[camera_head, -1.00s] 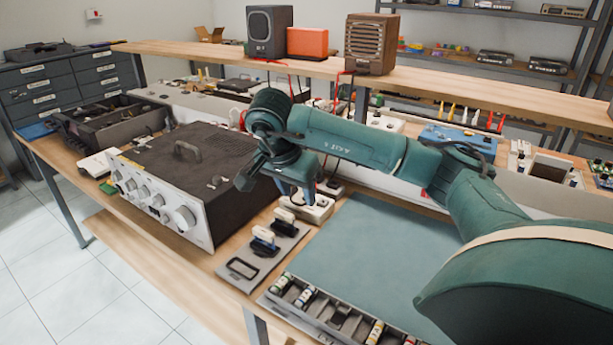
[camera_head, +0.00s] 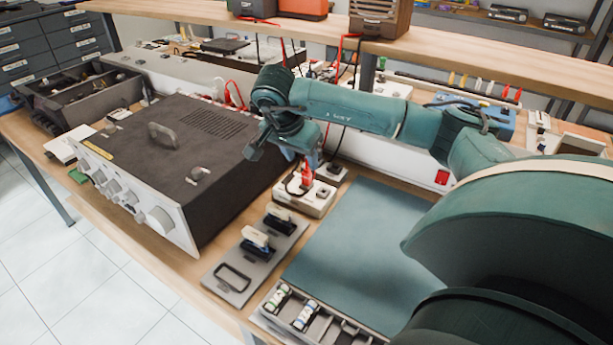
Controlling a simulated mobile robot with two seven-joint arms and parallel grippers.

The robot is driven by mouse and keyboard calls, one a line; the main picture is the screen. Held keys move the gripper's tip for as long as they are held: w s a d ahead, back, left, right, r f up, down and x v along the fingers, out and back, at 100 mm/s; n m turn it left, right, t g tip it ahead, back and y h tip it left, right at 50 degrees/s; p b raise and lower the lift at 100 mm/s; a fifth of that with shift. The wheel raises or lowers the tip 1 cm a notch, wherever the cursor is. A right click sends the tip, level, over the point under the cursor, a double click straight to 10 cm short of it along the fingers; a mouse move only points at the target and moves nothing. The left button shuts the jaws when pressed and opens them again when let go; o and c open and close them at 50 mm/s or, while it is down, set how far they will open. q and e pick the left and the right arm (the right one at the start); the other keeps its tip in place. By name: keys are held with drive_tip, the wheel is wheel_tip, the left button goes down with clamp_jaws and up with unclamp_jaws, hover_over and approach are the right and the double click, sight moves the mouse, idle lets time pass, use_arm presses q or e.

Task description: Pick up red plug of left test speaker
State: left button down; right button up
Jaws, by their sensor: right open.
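A red plug (camera_head: 306,176) stands in a white socket block (camera_head: 318,204) on the bench, just right of the amplifier. My right gripper (camera_head: 305,163) points down at the red plug, with its open fingers close around or beside the plug's top; I cannot tell whether they touch it. The dark left test speaker (camera_head: 252,9) stands on the upper shelf, its top cut off by the frame. A red cable hangs from the shelf near it. My left gripper is not in view.
A large dark amplifier (camera_head: 165,150) stands left of my right gripper. A grey holder (camera_head: 230,283) with handled tools lies in front of the socket block. A green mat (camera_head: 355,250) lies bare to the right. The wooden shelf (camera_head: 450,55) runs behind my arm.

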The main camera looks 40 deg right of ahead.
sight(307, 172)
drive_tip(key=x, duration=0.7)
drive_tip(key=shift+w+f+p, duration=0.1)
drive_tip(key=shift+f+p, duration=0.05)
drive_tip(key=shift+p, duration=0.25)
drive_tip(key=shift+c, duration=0.5)
clamp_jaws()
